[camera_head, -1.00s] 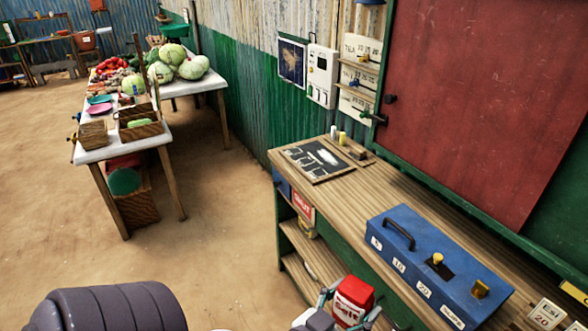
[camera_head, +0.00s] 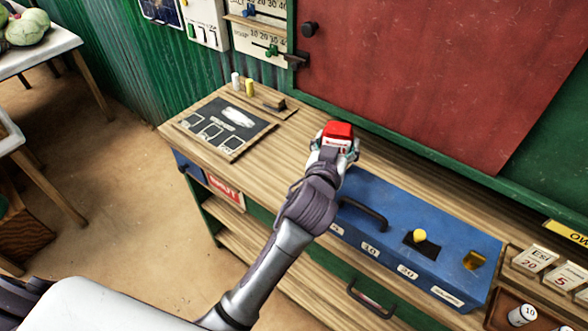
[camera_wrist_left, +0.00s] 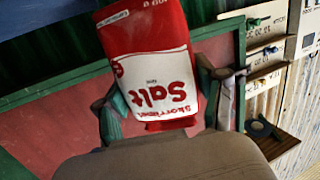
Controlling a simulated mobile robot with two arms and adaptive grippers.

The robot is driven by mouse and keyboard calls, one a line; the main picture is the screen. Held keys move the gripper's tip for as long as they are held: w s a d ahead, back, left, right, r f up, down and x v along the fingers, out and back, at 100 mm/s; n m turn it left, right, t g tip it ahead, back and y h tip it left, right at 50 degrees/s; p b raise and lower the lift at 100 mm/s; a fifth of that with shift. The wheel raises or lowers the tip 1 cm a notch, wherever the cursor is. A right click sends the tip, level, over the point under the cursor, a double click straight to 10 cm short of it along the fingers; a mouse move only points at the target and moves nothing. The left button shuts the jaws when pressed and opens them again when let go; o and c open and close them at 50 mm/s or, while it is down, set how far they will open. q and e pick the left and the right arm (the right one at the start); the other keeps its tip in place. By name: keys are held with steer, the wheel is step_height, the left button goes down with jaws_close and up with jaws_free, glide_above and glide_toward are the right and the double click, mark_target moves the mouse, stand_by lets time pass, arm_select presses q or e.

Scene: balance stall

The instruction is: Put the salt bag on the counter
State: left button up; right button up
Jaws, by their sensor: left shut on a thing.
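The salt bag (camera_head: 338,131) is red and white, and its red top shows in the head view over the counter (camera_head: 290,137), between the chalkboard and the blue box. My left gripper (camera_head: 335,152) is shut on it. In the left wrist view the salt bag (camera_wrist_left: 150,75) sits between the two fingers of my left gripper (camera_wrist_left: 165,110), its label upside down in the picture. The bag's lower part is hidden in the head view, so I cannot tell whether it touches the counter top. My right gripper is not in view.
A blue box (camera_head: 415,240) with a handle fills the counter's right part. A chalkboard (camera_head: 225,125) lies at the left, with two small bottles behind it. The red shutter board (camera_head: 430,75) rises behind. Bare counter lies between chalkboard and bag.

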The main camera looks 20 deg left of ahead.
arm_select(q)
steer(key=shift+w+d+r, duration=0.55)
steer(key=shift+d+r, duration=0.05)
steer(key=shift+d, duration=0.2)
steer(key=shift+w+d+r, duration=0.15)
steer(key=shift+w+d, duration=0.05)
steer(key=shift+d, duration=0.05)
steer(key=a+f+p, duration=0.2)
steer(key=a+f, duration=0.4)
steer(key=a, duration=0.5)
glide_above(297, 178)
step_height(297, 178, down, 5)
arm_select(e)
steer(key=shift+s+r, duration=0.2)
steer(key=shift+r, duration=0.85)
arm_select(q)
steer(key=o, duration=1.5)
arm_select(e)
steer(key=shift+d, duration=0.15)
arm_select(q)
steer(key=shift+o, duration=0.2)
